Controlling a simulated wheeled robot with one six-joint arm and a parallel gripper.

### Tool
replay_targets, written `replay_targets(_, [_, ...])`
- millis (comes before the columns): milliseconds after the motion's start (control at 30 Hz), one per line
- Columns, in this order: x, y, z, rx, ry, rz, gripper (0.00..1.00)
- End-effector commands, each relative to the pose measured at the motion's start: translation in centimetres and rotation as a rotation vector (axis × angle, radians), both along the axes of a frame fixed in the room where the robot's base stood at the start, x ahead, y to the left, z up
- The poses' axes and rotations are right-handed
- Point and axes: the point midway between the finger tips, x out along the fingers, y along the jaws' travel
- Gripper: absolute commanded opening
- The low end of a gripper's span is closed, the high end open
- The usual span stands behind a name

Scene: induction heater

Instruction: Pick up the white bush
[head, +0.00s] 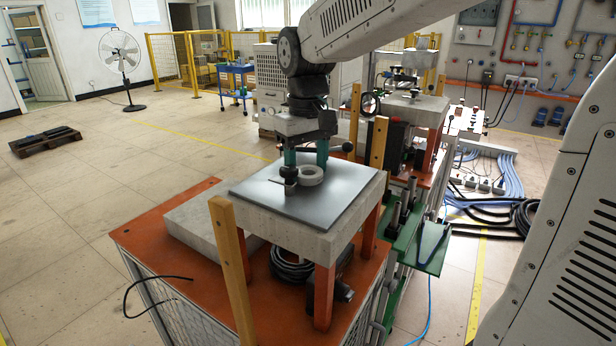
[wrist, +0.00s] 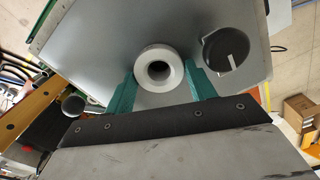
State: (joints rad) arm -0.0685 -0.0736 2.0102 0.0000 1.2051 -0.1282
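The white bush (head: 311,175) is a short ring with a round hole. It lies flat on the grey metal plate (head: 262,194). My gripper (head: 306,163) points down just over the plate, its two green fingers apart. In the wrist view the bush (wrist: 143,76) sits between the tips of my open gripper (wrist: 160,76), close to both fingers. I cannot tell whether either finger touches it. A dark round piece with a light metal bar (head: 289,180) lies beside the bush; it also shows right of the fingers in the wrist view (wrist: 213,53).
The plate rests on a pale block with orange legs on an orange bench (head: 180,275). Wooden posts (head: 230,265) rise at its front and back. A lower grey slab (head: 195,215) lies to the left. Much of the plate is bare.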

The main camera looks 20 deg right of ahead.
Motion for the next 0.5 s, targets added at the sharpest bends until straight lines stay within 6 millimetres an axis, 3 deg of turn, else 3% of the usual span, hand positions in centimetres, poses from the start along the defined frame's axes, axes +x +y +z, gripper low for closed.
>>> replay_targets(33, [0.00, -0.01, 0.02, 0.000, 0.000, 0.000, 0.41])
replay_targets(100, [0.00, -0.01, 0.02, 0.000, 0.000, 0.000, 0.21])
replay_targets(500, [0.02, -0.02, 0.50, 0.000, -0.002, 0.000, 0.21])
